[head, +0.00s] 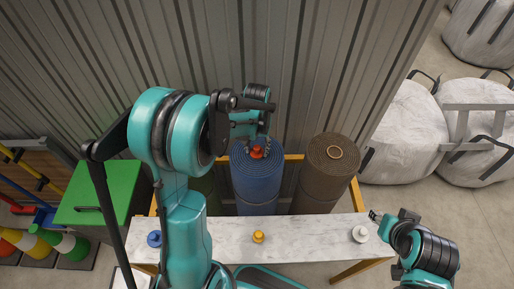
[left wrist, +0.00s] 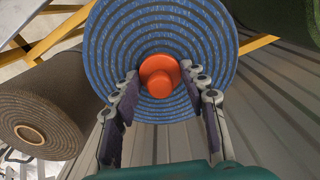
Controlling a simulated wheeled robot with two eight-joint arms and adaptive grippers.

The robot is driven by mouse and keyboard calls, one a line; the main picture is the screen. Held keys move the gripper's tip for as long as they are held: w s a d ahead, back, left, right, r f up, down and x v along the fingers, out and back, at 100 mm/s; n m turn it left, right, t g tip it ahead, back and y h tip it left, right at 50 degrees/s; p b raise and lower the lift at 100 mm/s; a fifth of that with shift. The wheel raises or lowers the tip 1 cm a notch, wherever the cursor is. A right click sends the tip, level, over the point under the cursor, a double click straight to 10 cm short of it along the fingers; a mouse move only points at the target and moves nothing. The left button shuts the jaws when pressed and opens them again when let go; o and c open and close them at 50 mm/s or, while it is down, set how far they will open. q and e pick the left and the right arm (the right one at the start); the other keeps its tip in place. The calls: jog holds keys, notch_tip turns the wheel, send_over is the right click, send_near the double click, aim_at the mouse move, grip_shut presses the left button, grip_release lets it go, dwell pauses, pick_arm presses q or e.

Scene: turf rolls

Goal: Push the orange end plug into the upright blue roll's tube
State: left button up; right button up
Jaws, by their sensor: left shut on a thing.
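The blue roll (head: 256,190) stands upright behind the white bench. Its spiral top end fills the middle of the left wrist view (left wrist: 105,45). The orange end plug (head: 257,152) is at the centre of that top end, and it also shows between my fingers in the left wrist view (left wrist: 160,77). My left gripper (head: 257,140) is over the roll, shut on the plug. The tube's mouth is hidden by the plug, so I cannot tell how deep it sits. My right gripper (head: 375,215) is by the bench's right end; its jaws are too small to read.
A brown roll (head: 320,190) stands right of the blue one, and a dark green roll (left wrist: 285,12) on its other side. The bench (head: 300,232) carries a blue plug (head: 154,239), yellow plug (head: 258,237) and white plug (head: 360,234). A corrugated wall (head: 300,60) rises behind.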

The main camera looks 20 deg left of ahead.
aim_at(257, 147)
pick_arm(q)
jog(key=shift+f, duration=0.2)
jog(key=o, duration=1.2)
jog(key=shift+o, duration=0.2)
jog(key=shift+r, duration=0.1)
notch_tip(257, 147, up, 12)
jog(key=s+d+f+m+t+b, duration=0.1)
jog(key=s+d+f+t+b, duration=0.1)
jog(key=s, duration=0.5)
jog(key=s+d+f+m+t+b, duration=0.1)
jog(key=s+d+f+t+b, duration=0.1)
jog(key=s, duration=0.6)
jog(key=d+t+b, duration=0.1)
jog(key=d+t, duration=0.1)
jog(key=t, duration=0.1)
jog(key=shift+d+f+b, duration=0.25)
jog(key=shift+f+b, duration=0.1)
jog(key=shift+f, duration=0.05)
